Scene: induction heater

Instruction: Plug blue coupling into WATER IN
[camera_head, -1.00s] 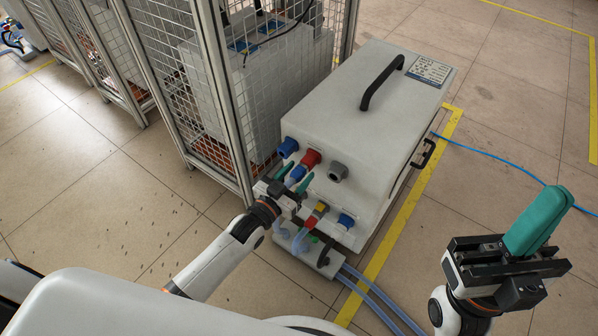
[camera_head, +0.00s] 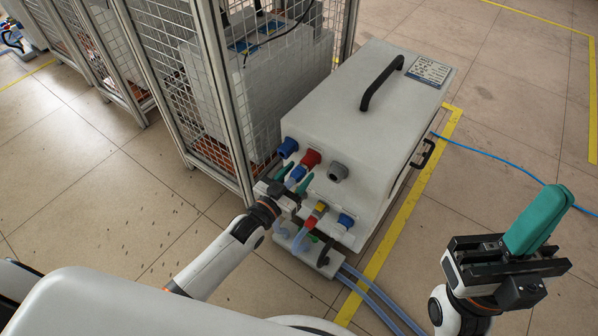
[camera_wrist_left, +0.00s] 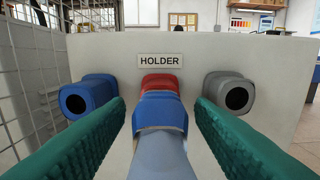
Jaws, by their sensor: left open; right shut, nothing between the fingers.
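A blue coupling (camera_wrist_left: 160,118) on a pale blue-grey hose (camera_wrist_left: 162,156) is in the middle of the left wrist view, in front of a red port (camera_wrist_left: 161,83) under a HOLDER label. I cannot tell how far it sits in that port. My left gripper (camera_head: 292,182) is open, its green fingers on either side of the coupling with visible gaps. Below, the machine front has a red-and-yellow fitting (camera_head: 316,212) and a blue fitting (camera_head: 346,220). No WATER IN label is legible. My right gripper (camera_head: 538,222) is shut and empty, away at the right.
A blue port (camera_head: 288,147) and a grey port (camera_head: 338,172) flank the red one on the white machine (camera_head: 335,120). A mesh cage (camera_head: 230,110) stands close at left. Hoses (camera_head: 375,300) run along the floor below.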

